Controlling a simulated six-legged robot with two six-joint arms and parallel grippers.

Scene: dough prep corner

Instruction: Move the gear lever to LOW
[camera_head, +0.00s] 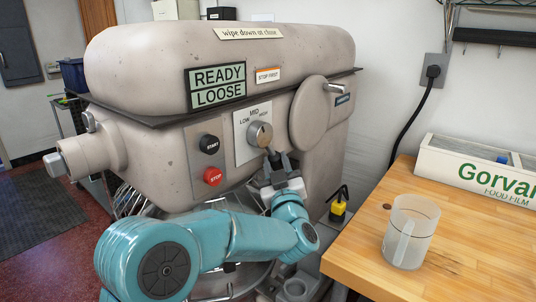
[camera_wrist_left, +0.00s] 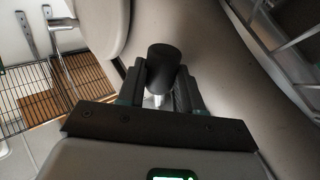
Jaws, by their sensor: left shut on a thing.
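The gear dial (camera_head: 259,134) is a round metal hub on a pale plate of the mixer, marked LOW at left, MID at top and HIGH at right. Its lever has a black grip (camera_head: 273,155) that hangs down and slightly right of the hub. My left gripper (camera_head: 279,170) comes up from below and is shut on this grip. In the left wrist view the dark cylindrical grip (camera_wrist_left: 163,60) stands between the two fingers, with a bit of bright metal stem under it. Which mark the lever selects is not clear. My right gripper is not in view.
A round hub cover (camera_head: 309,114) juts out at right. A wooden table (camera_head: 460,240) holds a clear jug (camera_head: 410,232) and a Gorvan box (camera_head: 475,168).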

